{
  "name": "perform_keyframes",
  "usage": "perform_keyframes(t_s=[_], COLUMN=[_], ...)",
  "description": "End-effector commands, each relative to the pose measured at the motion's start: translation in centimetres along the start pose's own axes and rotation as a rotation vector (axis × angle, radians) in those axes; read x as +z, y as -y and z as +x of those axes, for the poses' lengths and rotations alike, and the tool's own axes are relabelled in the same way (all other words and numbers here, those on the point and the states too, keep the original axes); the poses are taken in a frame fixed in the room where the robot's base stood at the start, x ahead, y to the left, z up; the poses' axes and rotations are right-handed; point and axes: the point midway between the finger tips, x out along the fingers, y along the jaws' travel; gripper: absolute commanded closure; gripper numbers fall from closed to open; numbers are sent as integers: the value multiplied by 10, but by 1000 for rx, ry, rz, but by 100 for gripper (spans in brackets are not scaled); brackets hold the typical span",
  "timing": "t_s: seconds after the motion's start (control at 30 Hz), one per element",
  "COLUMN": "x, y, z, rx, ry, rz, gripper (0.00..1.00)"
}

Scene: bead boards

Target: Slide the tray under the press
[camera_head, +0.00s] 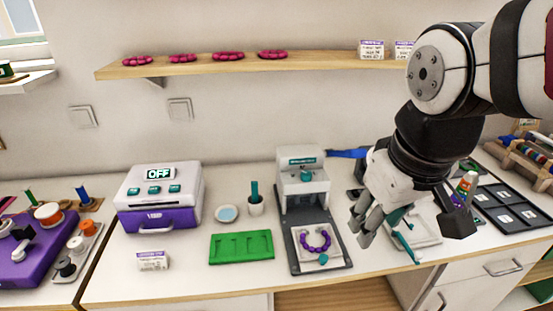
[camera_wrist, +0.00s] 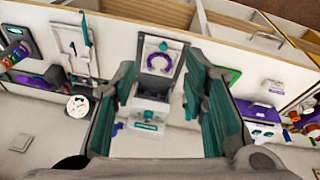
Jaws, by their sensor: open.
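The press (camera_head: 303,185) is a grey and white machine with a teal label and a teal knob under its head. Its tray (camera_head: 336,261) lies on the dark base in front of the head, with a purple bead ring (camera_head: 317,241) and a teal piece on it. My gripper (camera_head: 408,232) is open and empty, to the right of the tray and above the counter. In the wrist view, the press (camera_wrist: 150,106) and the tray (camera_wrist: 150,66) show between the spread fingers. The gripper touches neither.
A white board with a teal-handled tool (camera_head: 407,243) lies under my gripper. Dark compartment trays (camera_head: 505,213) are at the right. A shelf (camera_head: 225,66) hangs above.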

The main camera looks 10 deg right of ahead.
Motion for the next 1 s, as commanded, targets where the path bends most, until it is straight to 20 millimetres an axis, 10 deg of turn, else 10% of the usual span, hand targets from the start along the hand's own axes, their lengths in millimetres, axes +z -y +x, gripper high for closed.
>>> perform_keyframes(t_s=[0.5,1.0], x=[-96,-106], y=[-9,-4], z=[130,192], rx=[-115,-180], ry=[195,219], rz=[-471,-588], gripper=[60,60])
